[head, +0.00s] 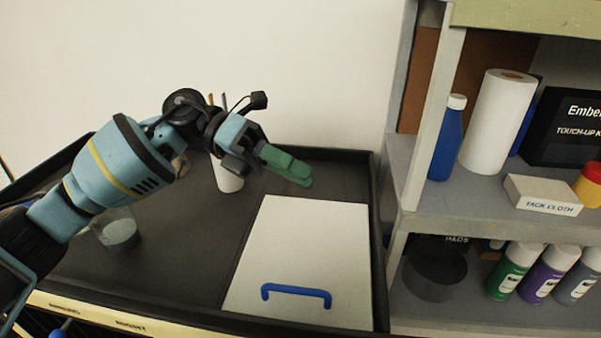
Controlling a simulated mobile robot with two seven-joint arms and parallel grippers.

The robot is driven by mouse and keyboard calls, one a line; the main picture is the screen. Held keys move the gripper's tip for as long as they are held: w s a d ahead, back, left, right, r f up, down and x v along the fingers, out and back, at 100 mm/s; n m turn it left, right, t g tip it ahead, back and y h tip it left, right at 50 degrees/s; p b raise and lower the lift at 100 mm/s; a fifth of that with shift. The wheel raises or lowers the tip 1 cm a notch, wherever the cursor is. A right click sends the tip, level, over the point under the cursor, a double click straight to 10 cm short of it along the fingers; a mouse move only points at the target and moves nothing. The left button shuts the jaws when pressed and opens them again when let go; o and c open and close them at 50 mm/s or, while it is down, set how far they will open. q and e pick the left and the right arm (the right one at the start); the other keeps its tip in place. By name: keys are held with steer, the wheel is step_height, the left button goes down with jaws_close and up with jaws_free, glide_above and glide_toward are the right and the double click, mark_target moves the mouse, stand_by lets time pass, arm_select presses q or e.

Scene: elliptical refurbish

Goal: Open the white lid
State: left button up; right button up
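The white lid (298,245) lies flat and closed in the right part of the dark cart top. Its blue handle (296,291) is a raised bar near the lid's front edge. My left gripper (296,174) is above the lid's back left corner, well away from the handle. Its green fingers lie close together from this angle, so I cannot tell whether they are open or shut. I see no thing between them. My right gripper is not in view.
A dark raised rim (376,230) edges the cart. A white cup (228,177) with sticks stands behind my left gripper, and a clear glass (117,230) stands at the left. A shelf (470,200) with bottles, a paper roll and boxes is at the right.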

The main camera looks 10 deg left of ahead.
arm_select(q)
steer(key=shift+s+d+f, duration=0.2)
steer(key=shift+d, duration=0.45)
jaws_close()
stand_by(1.0)
